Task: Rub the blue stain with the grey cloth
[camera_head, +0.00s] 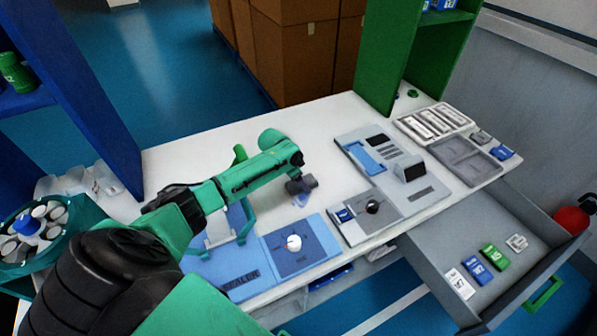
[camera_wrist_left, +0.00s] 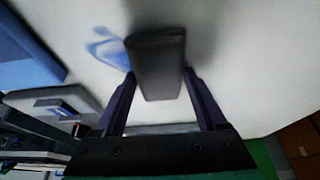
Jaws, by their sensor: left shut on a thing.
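My left gripper (camera_head: 298,184) hangs over the white worktop, its arm coming in from the lower left. It is shut on the grey cloth (camera_wrist_left: 157,66), a dark, block-like piece between the two fingers in the left wrist view. The cloth also shows as a small dark shape in the head view (camera_head: 308,181). The blue stain (camera_head: 301,200) is a faint smear on the worktop just below the cloth. In the left wrist view the stain (camera_wrist_left: 107,50) lies left of the cloth, partly hidden by it. I cannot tell whether the cloth touches the worktop. My right gripper is not in view.
A blue sealer (camera_head: 300,254) and a grey device (camera_head: 380,222) stand along the near edge of the worktop (camera_head: 215,147). Another grey machine (camera_head: 428,188) and grey trays (camera_head: 465,158) are to the right. An open drawer (camera_head: 440,262) juts out at lower right.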

